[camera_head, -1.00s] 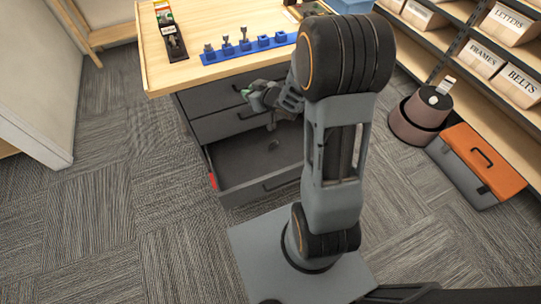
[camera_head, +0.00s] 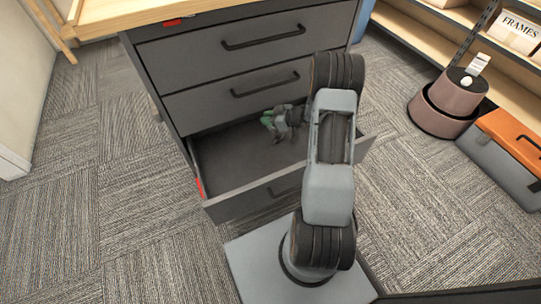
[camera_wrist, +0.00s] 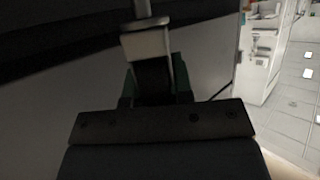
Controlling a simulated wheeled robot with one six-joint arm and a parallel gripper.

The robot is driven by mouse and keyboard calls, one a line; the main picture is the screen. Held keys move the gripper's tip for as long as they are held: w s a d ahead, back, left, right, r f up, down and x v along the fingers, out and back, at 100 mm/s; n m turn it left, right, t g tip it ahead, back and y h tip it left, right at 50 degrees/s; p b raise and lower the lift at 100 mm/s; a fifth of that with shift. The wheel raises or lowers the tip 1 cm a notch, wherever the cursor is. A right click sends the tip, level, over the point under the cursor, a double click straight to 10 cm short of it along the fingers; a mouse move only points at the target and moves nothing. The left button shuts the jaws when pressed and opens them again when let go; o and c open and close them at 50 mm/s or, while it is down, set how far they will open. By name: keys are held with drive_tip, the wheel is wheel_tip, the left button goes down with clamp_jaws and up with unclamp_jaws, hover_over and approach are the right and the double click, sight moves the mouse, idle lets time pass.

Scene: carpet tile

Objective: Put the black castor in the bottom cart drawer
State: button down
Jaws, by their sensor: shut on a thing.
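The bottom cart drawer (camera_head: 232,202) is pulled open, with red marks on its left side and a dark inside. My gripper (camera_head: 268,123) reaches into the opening of this drawer, below the closed drawer above. In the wrist view my gripper (camera_wrist: 155,90) is shut on the black castor (camera_wrist: 147,43), whose pale metal part sticks out past the green-edged fingers with a dark part between them. In the head view the castor is too small and dark to make out. How high it is above the drawer floor I cannot tell.
Two closed drawers (camera_head: 232,90) with bar handles are above the open one, under the wooden top (camera_head: 130,14). A mauve round bin (camera_head: 450,103) and an orange-lidded toolbox (camera_head: 513,140) stand at right by the shelves. The carpet at left is clear.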

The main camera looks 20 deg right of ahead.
wheel_tip(320, 180, down, 9)
drive_tip(key=d+b, duration=0.1)
drive_tip(key=b, duration=0.6)
hover_over(269, 150)
wheel_tip(269, 150, down, 5)
drive_tip(key=shift+d, duration=0.15)
drive_tip(key=shift+r, duration=0.1)
drive_tip(key=c, duration=1.5)
unclamp_jaws()
drive_tip(key=shift+f, duration=0.2)
drive_tip(key=o, duration=0.5)
drive_tip(key=shift+r, duration=0.1)
